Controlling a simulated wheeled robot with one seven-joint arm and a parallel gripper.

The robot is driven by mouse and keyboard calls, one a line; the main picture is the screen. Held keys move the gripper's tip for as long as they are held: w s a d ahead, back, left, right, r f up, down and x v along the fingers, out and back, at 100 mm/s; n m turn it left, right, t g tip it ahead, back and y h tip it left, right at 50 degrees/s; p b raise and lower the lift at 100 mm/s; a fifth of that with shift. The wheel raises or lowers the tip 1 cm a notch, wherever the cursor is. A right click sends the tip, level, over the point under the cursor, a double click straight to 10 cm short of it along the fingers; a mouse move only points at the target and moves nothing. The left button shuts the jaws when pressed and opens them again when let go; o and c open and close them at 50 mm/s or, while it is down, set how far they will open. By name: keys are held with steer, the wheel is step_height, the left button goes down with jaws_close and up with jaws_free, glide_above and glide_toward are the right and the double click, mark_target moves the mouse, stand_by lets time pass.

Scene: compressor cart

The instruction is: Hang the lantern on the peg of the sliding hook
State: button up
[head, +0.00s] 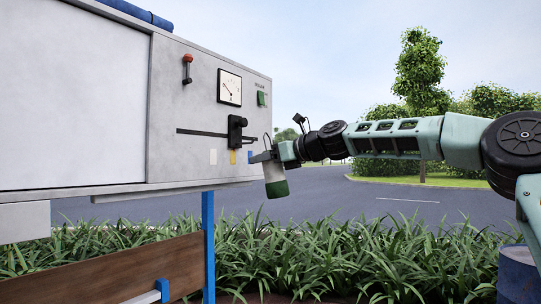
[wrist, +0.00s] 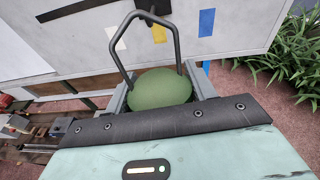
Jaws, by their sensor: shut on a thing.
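The lantern (head: 275,180) has a pale body and a green base, and hangs slightly tilted below my gripper (head: 265,157) in the head view. The wrist view shows its green domed top (wrist: 158,90) between my fingers (wrist: 160,98), with the grey wire handle (wrist: 133,20) standing up. My gripper is shut on the lantern, in front of the panel's lower right part. The sliding hook (head: 236,131) is a black block on a dark slot, above the yellow mark (head: 233,157). The handle is apart from the hook in the head view. I cannot make out the peg clearly.
The grey panel (head: 170,100) carries a red-knobbed lever (head: 187,68), a gauge (head: 229,88) and a green switch (head: 261,98). A white mark (head: 213,157) and a blue mark (head: 250,157) flank the yellow one. A blue post (head: 208,245) and plants are below. Open air lies right of the panel.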

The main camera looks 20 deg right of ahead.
steer(key=shift+p+x, duration=1.9)
steer(key=shift+x, duration=1.55)
steer(key=shift+d+f, duration=0.15)
steer(key=shift+f, duration=0.1)
steer(key=o, duration=1.7)
steer(key=shift+f, duration=0.1)
steer(key=shift+d, duration=0.1)
